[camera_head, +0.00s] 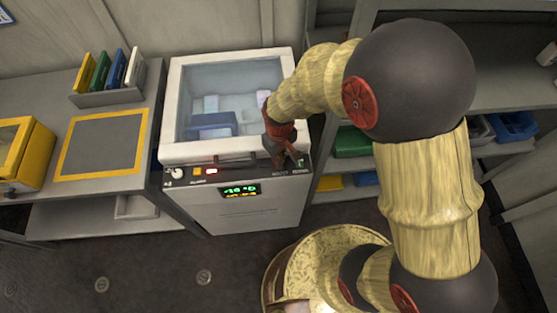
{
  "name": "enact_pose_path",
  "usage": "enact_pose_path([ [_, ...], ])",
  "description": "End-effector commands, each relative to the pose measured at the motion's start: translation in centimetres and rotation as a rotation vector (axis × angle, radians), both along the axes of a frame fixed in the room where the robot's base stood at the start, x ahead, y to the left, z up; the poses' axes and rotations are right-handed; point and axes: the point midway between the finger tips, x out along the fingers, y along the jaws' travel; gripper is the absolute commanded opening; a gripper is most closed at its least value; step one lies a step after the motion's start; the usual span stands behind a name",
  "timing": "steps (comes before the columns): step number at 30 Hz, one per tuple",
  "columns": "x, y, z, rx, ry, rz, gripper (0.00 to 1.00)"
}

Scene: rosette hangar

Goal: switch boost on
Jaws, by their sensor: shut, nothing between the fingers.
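A white chest unit (205,152) with a clear top stands against the wall. Its dark front panel (232,174) carries a white knob (177,173), an orange square (197,171), a red lit element (212,171) and small labels at the right end, too small to read surely. A display (240,190) with green and orange digits sits below. My gripper (290,162) is shut and empty, pointing down at the panel's right end. It covers part of that end, so I cannot make out the boost switch or its position, nor whether the fingers touch the panel.
A blue container and pale packs lie inside the unit. To the left is a table with a yellow-edged mat (103,145), a folder rack (108,98) and a yellow box (22,150). Shelves with bins (352,142) stand right.

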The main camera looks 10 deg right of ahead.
Motion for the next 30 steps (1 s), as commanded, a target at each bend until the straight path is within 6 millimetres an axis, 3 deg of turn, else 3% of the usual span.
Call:
enact_pose_path([
  [30, 0.0, 0.0, -1.1, 0.0, 0.0, 0.0, 0.0],
])
